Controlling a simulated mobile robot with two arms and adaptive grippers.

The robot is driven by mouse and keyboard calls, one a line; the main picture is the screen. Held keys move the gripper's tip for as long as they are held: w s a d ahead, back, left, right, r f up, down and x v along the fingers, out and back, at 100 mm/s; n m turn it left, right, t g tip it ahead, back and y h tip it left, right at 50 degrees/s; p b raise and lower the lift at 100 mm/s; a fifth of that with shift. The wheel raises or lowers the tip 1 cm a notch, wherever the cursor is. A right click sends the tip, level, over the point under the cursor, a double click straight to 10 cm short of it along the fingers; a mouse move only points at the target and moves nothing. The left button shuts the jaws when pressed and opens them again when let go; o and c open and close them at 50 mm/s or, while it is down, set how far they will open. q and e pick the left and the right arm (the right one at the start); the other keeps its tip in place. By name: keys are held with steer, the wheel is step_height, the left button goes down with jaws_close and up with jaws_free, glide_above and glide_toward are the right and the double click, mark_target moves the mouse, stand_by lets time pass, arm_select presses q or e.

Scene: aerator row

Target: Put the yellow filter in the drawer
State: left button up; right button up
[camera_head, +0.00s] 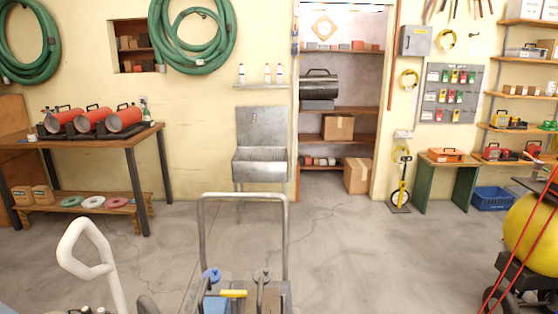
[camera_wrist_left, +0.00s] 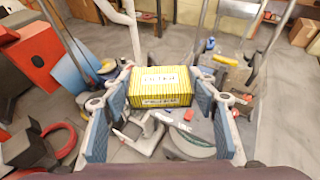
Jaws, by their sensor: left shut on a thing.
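The yellow filter (camera_wrist_left: 162,87) is a yellow striped box with a white label, seen in the left wrist view. My left gripper (camera_wrist_left: 162,80) is shut on it, with the blue-padded fingers at its left and right sides. The box is held above the floor, with its label facing the camera. I cannot make out the filter or my left gripper in the head view. I cannot make out a drawer in either view. My right gripper is not in view.
A wooden workbench (camera_head: 95,138) with red cylinders (camera_head: 90,120) stands at the left. A metal sink (camera_head: 259,165) is on the back wall, beside a shelf alcove (camera_head: 340,110). A metal-handled cart (camera_head: 243,196) stands in front. A yellow tank (camera_head: 530,228) is at the right. Open floor lies between.

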arm_select(q)
steer(key=shift+d+f+h, duration=0.1)
steer(key=shift+h, duration=0.2)
steer(key=shift+w+n+y, duration=0.15)
steer(key=shift+n+y, duration=0.15)
steer(key=shift+y, duration=0.2)
steer(key=shift+n+g+y, duration=0.7)
steer(key=shift+n+y, duration=0.1)
steer(key=shift+n, duration=0.1)
steer(key=shift+n+g+y, duration=0.6)
steer(key=shift+s+n+g+y, duration=0.2)
steer(key=shift+n+g+y, duration=0.1)
steer(key=shift+g+y, duration=0.1)
